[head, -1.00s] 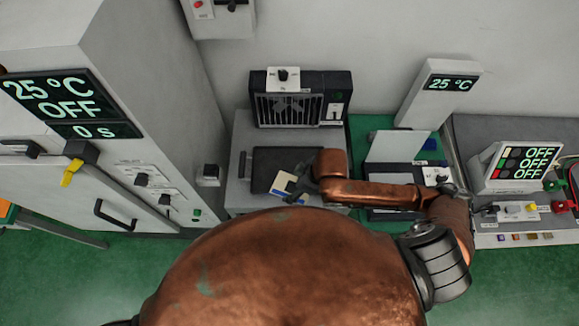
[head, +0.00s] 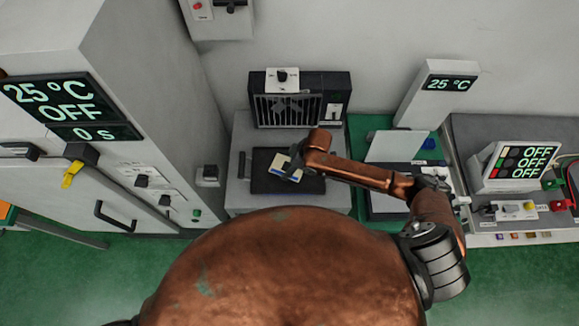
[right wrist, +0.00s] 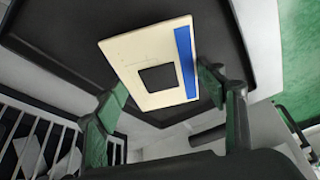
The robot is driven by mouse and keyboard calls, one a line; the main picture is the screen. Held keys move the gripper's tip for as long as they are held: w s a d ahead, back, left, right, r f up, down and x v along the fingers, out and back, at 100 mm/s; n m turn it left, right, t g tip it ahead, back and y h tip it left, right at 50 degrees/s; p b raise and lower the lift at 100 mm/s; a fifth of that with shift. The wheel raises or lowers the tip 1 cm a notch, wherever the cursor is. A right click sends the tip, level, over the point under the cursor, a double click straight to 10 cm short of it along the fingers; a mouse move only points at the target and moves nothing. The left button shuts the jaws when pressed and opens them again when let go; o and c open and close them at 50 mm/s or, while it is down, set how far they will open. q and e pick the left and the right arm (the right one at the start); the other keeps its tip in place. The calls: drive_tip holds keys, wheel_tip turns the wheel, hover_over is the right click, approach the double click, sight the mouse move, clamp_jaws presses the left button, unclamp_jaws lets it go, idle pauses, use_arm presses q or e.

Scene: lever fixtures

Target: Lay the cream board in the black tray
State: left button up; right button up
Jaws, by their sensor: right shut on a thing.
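The cream board (head: 282,163) has a blue stripe along one edge and a dark square in its middle. It also shows in the right wrist view (right wrist: 128,48). My right gripper (head: 294,172) is shut on it, with its green-padded fingers at opposite sides of the board. The black tray (head: 262,187) lies on the grey bench, behind the board in both views. The board is over the tray's middle; the gap between them is hard to judge. My left gripper is not in view.
A black fan unit (head: 290,105) with a front grille stands just behind the tray. A tall grey cabinet (head: 150,90) rises at left. A display stand (head: 435,95) and a switch console (head: 515,165) are at right.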

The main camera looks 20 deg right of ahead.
drive_tip(key=shift+f, duration=0.7)
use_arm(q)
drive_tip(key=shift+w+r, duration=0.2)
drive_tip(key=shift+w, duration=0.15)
use_arm(e)
drive_tip(key=o, duration=1.3)
drive_tip(key=shift+f, duration=0.1)
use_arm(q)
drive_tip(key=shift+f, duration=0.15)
use_arm(e)
drive_tip(key=v, duration=1.2)
